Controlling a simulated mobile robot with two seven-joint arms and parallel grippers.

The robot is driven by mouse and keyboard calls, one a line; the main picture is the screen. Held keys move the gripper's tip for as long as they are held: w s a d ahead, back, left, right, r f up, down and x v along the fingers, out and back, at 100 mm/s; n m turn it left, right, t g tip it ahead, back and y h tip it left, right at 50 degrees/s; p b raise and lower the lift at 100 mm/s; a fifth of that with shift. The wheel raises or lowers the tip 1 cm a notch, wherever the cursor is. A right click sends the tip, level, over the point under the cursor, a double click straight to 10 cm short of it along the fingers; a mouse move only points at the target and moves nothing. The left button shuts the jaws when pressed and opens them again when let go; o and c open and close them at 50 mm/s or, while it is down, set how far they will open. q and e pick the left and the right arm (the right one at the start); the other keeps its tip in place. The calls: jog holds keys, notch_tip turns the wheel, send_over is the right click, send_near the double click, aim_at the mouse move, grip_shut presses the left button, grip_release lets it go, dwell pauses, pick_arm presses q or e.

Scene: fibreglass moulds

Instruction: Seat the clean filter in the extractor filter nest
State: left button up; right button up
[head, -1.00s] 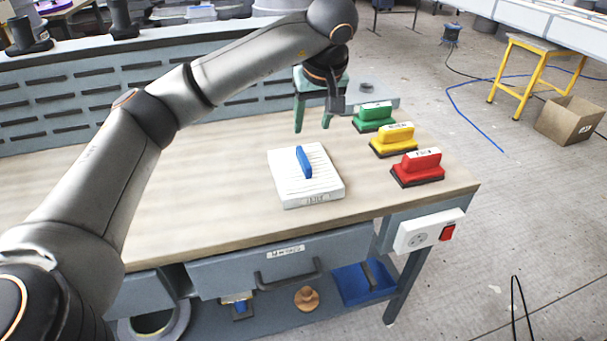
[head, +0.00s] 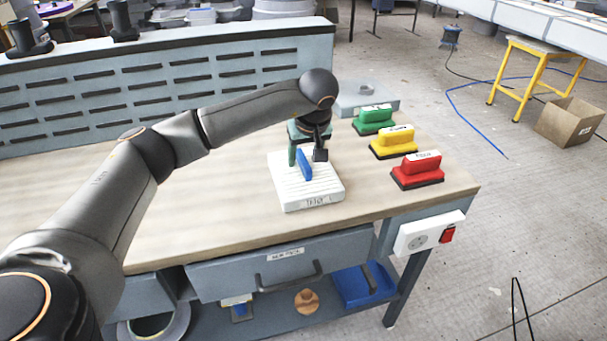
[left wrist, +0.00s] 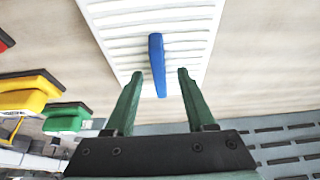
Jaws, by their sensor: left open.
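The clean filter is a white ribbed block (head: 325,192) with an upright blue handle (head: 304,164), flat on the bench top. My left gripper (head: 303,153) is over it, open, with its green fingers pointing down. In the left wrist view the open fingers (left wrist: 160,76) are on either side of the near end of the blue handle (left wrist: 157,60), with a gap on each side. The ribbed face (left wrist: 120,25) shows beyond them. I cannot make out the extractor filter nest for certain. My right gripper is not in view.
Green (head: 374,120), yellow (head: 394,142) and red (head: 418,170) handled blocks stand along the bench's right side. A pale grey-blue box (head: 350,105) sits behind them. A slotted panel (head: 160,85) lines the back. The wooden bench top (head: 220,205) is clear left of the filter.

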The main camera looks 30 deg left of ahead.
pick_arm(q)
grip_shut()
dwell(0.4)
dwell(1.0)
